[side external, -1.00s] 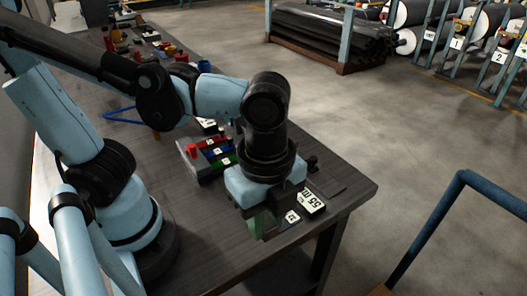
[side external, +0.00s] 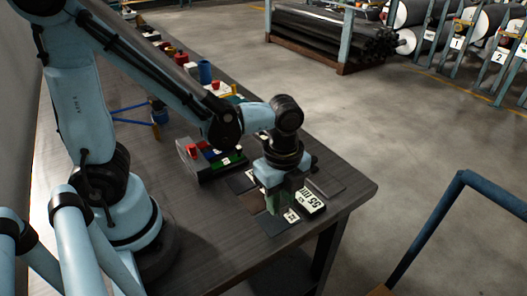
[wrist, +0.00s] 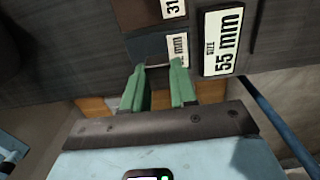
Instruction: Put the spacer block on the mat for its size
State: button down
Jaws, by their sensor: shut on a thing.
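My gripper (side external: 277,200) has green fingers pointing down over a dark mat (side external: 275,226) near the front of the table. In the wrist view the fingers (wrist: 160,78) are a small gap apart, shut on the spacer block. A plate reading "SIZE 55 mm" (wrist: 221,41) lies beside the mats.
The plate (side external: 311,203) is just right of my gripper. Another dark mat (side external: 327,183) lies behind it. The table's front right edge is close.

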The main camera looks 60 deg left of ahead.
jog(key=shift+f, duration=1.35)
jog(key=shift+f, duration=0.1)
jog(key=c, duration=0.9)
grip_release()
notch_tip(320, 180, up, 12)
jog(key=w+a+r+n+t, duration=0.1)
jog(key=a+n+t, duration=0.6)
jog(key=n, duration=1.1)
jog(key=shift+w+a, duration=0.35)
jog(key=shift+a, duration=0.65)
